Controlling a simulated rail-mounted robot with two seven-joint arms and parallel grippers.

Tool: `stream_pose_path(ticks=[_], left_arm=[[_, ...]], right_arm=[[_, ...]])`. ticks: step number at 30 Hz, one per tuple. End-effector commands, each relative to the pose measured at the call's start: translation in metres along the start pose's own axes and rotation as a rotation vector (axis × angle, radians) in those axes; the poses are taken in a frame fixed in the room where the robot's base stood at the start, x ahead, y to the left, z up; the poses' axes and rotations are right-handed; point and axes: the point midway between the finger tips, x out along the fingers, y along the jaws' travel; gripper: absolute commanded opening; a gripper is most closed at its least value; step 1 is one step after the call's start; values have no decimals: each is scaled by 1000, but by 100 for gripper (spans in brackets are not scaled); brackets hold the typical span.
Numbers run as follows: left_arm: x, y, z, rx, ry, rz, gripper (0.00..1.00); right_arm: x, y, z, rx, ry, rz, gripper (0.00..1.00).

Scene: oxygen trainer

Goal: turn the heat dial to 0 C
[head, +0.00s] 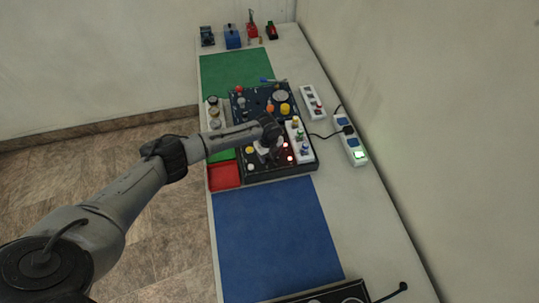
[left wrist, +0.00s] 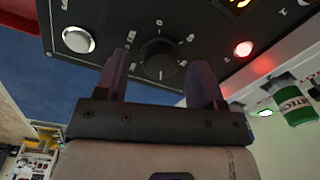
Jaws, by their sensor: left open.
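The heat dial is a round black knob (left wrist: 159,60) with markings around it on a black panel, seen in the left wrist view. My left gripper (left wrist: 165,80) is open, with one finger on each side of the dial in that view. I cannot tell whether the fingers touch it, and the dial's exact setting is too small to read. In the head view my left gripper (head: 268,152) is over the near part of the black trainer panel (head: 298,165) and hides the dial. My right gripper is not in view.
A red tray (head: 224,176) sits left of the panel, and a blue mat (head: 275,235) lies in front. A power strip (head: 352,146) is at the right by the wall. A lit red lamp (left wrist: 243,48) and a white button (left wrist: 78,40) flank the dial.

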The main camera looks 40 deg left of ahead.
Motion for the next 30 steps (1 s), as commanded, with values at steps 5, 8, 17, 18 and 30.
stream_pose_path(ticks=[5,8,17,18,30], left_arm=[[10,0,0,1,0,1,62],[11,0,0,1,-1,0,62],[11,0,0,1,-1,0,57],[11,0,0,1,-1,0,53],[11,0,0,1,-1,0,15]], right_arm=[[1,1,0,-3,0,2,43],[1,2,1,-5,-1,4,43],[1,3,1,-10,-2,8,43],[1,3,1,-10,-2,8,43],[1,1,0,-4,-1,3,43]])
